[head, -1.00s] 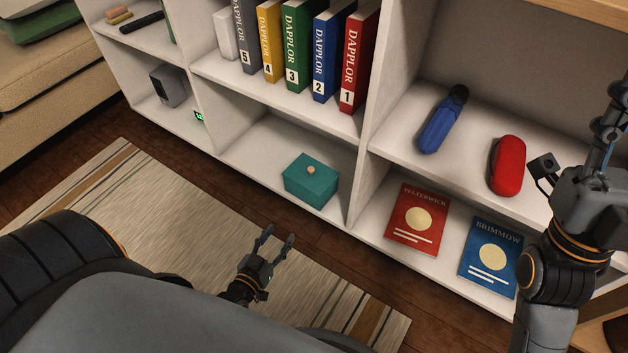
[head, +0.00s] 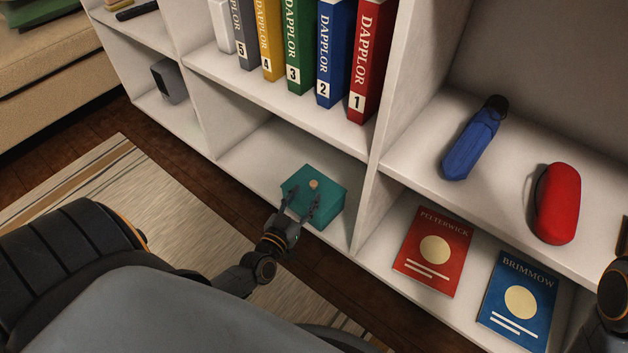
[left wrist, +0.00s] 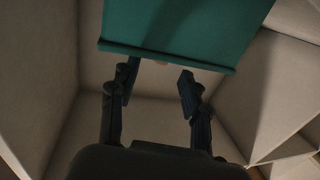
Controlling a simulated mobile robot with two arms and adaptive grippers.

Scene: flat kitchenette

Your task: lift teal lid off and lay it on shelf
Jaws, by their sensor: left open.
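The teal lid (head: 297,177) with a small tan knob (head: 313,184) sits on the teal box (head: 332,209), which stands on the lower middle shelf (head: 250,150). My left gripper (head: 301,201) is open, its fingers reaching over the front of the box towards the knob. In the left wrist view the teal lid (left wrist: 185,25) fills the top, and the open fingers of my left gripper (left wrist: 158,73) are spread on either side of the dimly seen knob. I cannot tell whether a finger touches it. My right gripper is out of view; only part of my right arm shows.
Several numbered binders (head: 330,60) stand on the shelf above. A divider (head: 372,200) rises right of the box. Bare shelf lies left of the box.

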